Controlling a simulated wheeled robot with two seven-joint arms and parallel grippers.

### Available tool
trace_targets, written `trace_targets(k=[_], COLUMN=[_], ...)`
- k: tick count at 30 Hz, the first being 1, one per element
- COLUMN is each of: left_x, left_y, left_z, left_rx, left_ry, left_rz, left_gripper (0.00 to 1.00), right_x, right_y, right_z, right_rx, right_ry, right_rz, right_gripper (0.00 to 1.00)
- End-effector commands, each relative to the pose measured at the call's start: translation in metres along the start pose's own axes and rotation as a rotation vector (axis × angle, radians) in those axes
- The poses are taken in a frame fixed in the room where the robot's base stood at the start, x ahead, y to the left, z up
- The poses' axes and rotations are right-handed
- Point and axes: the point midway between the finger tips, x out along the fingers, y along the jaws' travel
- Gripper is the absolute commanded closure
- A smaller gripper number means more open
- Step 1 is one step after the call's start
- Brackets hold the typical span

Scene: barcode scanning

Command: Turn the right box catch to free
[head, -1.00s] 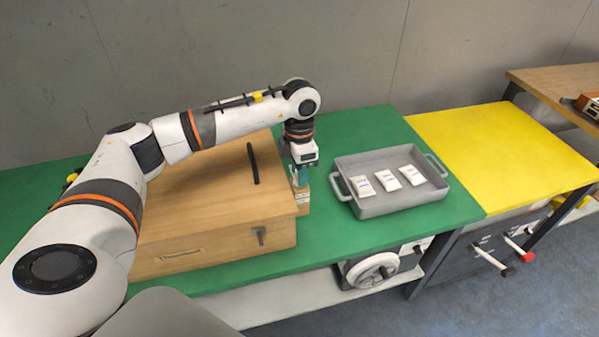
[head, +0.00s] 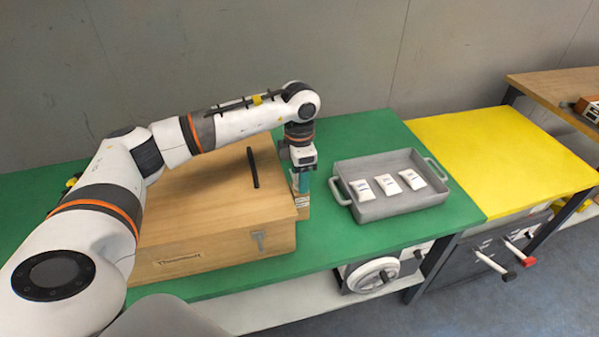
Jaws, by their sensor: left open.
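The wooden box (head: 200,215) stands shut on the green table, with a black bar handle on its lid. The right box catch (head: 259,240) is a small grey piece at the right end of the box's front face; its exact angle is too small to tell. My left gripper (head: 302,183) points down just past the box's right side, away from the catch. It is open, close around or beside a small teal-topped, tan item (head: 301,198); contact cannot be told. My left arm hides the box's left part. My right gripper is out of view.
A grey tray (head: 400,208) with white packets stands right of the box. A yellow tabletop (head: 500,145) adjoins the green table (head: 330,245). A handwheel (head: 373,275) and levers sit below the table edge. Green surface in front of the tray is clear.

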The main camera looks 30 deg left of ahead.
Motion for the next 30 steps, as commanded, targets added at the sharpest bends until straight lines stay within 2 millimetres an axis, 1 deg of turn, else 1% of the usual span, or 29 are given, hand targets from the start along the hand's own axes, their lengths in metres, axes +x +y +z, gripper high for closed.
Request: trace_targets(k=[5, 8, 11, 18, 21, 25, 30], left_x=[-0.003, -0.015, -0.034, -0.086, -0.102, -0.115, -0.120], left_y=[0.000, 0.000, 0.000, 0.000, 0.000, -0.001, 0.000], left_z=[0.000, -0.001, -0.001, -0.001, -0.001, 0.000, 0.000], left_rx=[0.000, 0.000, 0.000, 0.000, 0.000, 0.000, 0.000], left_ry=[0.000, 0.002, 0.004, 0.004, 0.003, 0.001, 0.000], left_rz=[0.001, -0.001, -0.002, -0.003, -0.002, -0.001, 0.001], left_gripper=[0.42, 0.42, 0.42, 0.42, 0.42, 0.42, 0.42], right_x=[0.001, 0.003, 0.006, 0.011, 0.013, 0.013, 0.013], right_y=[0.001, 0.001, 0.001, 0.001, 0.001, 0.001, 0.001], right_z=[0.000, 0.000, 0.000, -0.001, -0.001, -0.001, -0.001], right_rx=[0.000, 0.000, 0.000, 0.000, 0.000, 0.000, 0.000], right_ry=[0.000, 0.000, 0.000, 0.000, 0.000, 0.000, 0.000], right_rz=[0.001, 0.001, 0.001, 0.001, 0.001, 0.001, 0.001], right_gripper=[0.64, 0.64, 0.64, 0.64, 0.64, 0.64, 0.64])
